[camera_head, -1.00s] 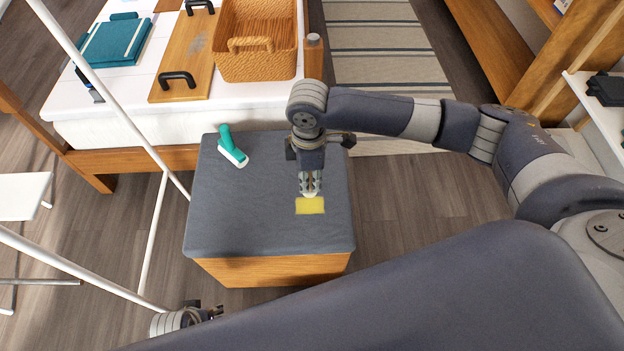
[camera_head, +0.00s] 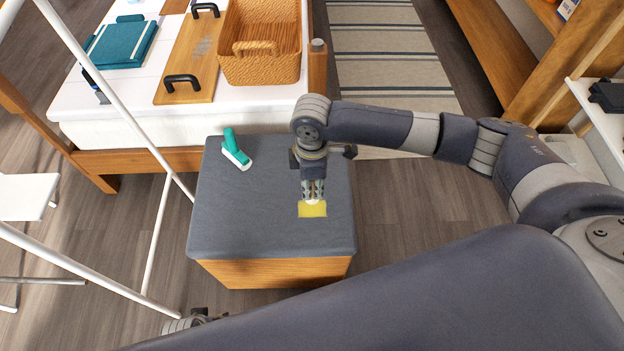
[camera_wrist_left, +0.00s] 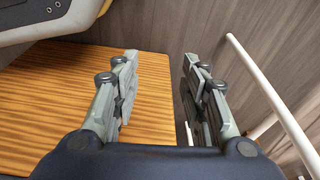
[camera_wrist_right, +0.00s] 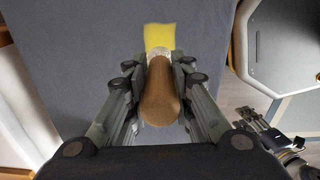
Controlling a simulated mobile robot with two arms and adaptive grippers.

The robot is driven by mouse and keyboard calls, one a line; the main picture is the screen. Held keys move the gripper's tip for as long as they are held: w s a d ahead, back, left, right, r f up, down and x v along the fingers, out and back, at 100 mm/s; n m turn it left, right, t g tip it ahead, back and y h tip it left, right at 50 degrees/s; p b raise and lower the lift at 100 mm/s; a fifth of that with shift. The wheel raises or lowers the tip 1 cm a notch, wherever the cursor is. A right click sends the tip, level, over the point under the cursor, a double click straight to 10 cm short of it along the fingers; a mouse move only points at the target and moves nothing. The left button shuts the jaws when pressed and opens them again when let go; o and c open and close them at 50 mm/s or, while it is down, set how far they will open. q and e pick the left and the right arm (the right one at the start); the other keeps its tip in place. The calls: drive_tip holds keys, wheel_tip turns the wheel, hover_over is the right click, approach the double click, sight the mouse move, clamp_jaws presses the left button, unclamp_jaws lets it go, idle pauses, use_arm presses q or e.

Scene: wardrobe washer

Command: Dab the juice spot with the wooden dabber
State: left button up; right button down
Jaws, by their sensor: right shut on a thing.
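The juice spot (camera_head: 312,210) is a yellow square patch on the grey top of a wooden bench (camera_head: 240,215); it also shows at the top of the right wrist view (camera_wrist_right: 160,36). My right gripper (camera_head: 313,194) is shut on the wooden dabber (camera_wrist_right: 160,95), a brown rounded handle with a pale end. The pale end is at the spot's far edge in the head view; I cannot tell whether it touches. My left gripper (camera_wrist_left: 160,75) is open and empty in its wrist view, beside striped wood; in the head view it is mostly hidden at the bottom edge.
A teal and white brush (camera_head: 236,152) lies on the bench's far left. White rack poles (camera_head: 110,98) cross the left side.

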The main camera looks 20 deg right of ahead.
sight(312, 196)
wheel_tip(312, 196, down, 3)
drive_tip(key=shift+f+b, duration=0.15)
drive_tip(key=shift+b, duration=0.25)
use_arm(q)
drive_tip(key=shift+w+r, duration=0.3)
drive_tip(key=shift+r, duration=0.55)
drive_tip(key=shift+w+r, duration=0.3)
drive_tip(key=shift+r, duration=0.5)
use_arm(e)
drive_tip(key=shift+f, duration=0.85)
drive_tip(key=shift+p, duration=0.35)
use_arm(q)
drive_tip(key=shift+s+f, duration=0.3)
drive_tip(key=shift+f, duration=0.5)
drive_tip(key=shift+s+f, duration=0.3)
drive_tip(key=shift+f, duration=0.5)
use_arm(e)
drive_tip(key=shift+f, duration=0.1)
use_arm(q)
drive_tip(key=shift+s, duration=0.1)
